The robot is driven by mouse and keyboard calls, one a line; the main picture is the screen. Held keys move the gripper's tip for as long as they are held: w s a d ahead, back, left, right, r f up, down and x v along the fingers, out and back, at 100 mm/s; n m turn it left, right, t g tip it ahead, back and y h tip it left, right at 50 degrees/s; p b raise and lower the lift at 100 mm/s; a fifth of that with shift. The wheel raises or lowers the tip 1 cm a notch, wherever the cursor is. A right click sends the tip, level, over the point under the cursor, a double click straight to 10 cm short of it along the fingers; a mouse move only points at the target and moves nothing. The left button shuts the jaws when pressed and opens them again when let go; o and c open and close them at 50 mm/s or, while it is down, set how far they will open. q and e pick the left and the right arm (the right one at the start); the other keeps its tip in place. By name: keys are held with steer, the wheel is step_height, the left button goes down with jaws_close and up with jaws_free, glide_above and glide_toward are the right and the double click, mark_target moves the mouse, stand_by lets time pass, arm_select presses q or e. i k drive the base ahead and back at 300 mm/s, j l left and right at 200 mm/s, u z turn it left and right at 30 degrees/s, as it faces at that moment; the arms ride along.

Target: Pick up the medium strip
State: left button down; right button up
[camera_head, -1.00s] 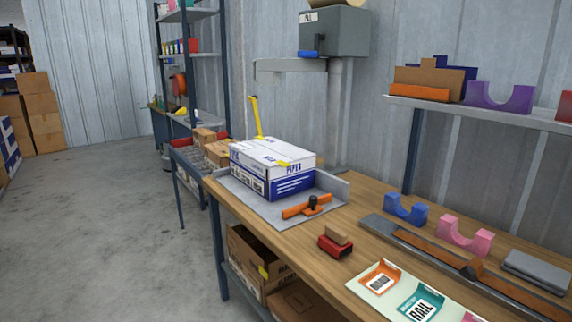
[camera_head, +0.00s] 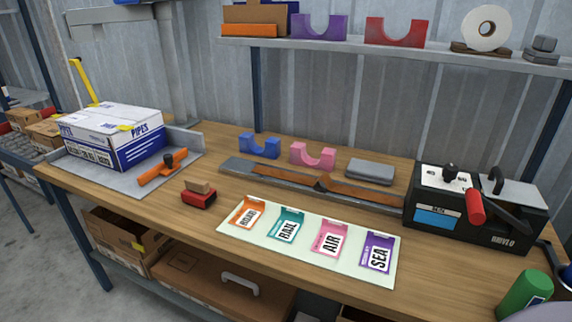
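No strip is labelled medium, so I cannot tell which one that is. On the upper shelf at the top, a low orange strip (camera_head: 248,30) stands in front of a taller brown piece (camera_head: 258,14). A dark blue piece (camera_head: 294,20) shows partly behind them, cut by the top edge. On the bench, a long grey metal fixture (camera_head: 238,166) holds brown-orange strip-like lengths (camera_head: 362,192). Neither of my grippers is in view.
The wooden bench (camera_head: 225,225) carries a PIPES box (camera_head: 135,152), blue (camera_head: 259,151) and pink (camera_head: 312,162) cradles, a label sheet (camera_head: 310,270), a black machine (camera_head: 480,225) and a green bottle (camera_head: 525,295). Purple (camera_head: 318,35) and red (camera_head: 395,42) cradles stand on the shelf (camera_head: 400,56).

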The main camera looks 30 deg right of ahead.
mark_target(370, 195)
steer(key=z, duration=1.15)
steer(key=k+j+z, duration=0.1)
steer(key=j+z, duration=0.35)
steer(key=k+j+z, duration=0.15)
steer(key=z, duration=0.35)
steer(key=k+j, duration=0.05)
steer(key=j, duration=0.05)
